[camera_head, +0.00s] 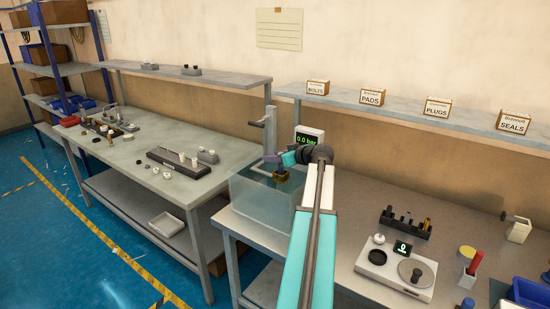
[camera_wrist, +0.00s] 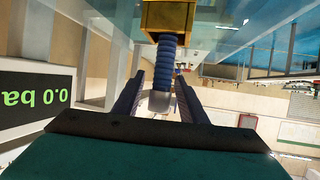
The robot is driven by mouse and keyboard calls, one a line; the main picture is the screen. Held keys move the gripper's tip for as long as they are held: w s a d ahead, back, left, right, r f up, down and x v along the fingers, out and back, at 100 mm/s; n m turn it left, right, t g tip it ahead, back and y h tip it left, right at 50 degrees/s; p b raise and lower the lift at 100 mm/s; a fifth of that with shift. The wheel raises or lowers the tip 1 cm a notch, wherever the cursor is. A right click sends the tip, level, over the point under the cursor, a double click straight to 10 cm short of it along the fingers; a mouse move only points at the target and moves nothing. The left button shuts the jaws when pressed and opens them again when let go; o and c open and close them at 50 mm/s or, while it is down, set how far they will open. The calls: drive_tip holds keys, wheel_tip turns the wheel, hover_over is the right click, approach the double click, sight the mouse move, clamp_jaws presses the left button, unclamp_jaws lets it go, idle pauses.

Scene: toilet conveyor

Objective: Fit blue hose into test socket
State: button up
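The blue hose (camera_wrist: 167,55) shows in the wrist view as a short dark blue ribbed piece with a pale grey end. One end meets a brass-coloured block (camera_wrist: 167,17), which seems to be the test socket; I cannot tell how deep it is seated. The brass block (camera_head: 283,176) also shows in the head view, at the water tank. My gripper (camera_wrist: 168,84) has one finger on each side of the hose's pale end. Whether the fingers press on it is unclear. In the head view my gripper (camera_head: 280,160) is at the block, and the hose is too small to make out.
A clear water tank (camera_head: 255,205) stands below my gripper, with a grey lever post (camera_head: 269,130) beside it. A display (camera_head: 308,137) reads 0.0 bar. On the right bench are a scale (camera_head: 395,275) and a black rack (camera_head: 405,224). Another bench is left.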

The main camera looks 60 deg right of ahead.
drive_tip(key=b+v, duration=0.3)
drive_tip(key=v, duration=0.9)
drive_tip(key=shift+b, duration=0.3)
drive_tip(key=shift+r, duration=0.1)
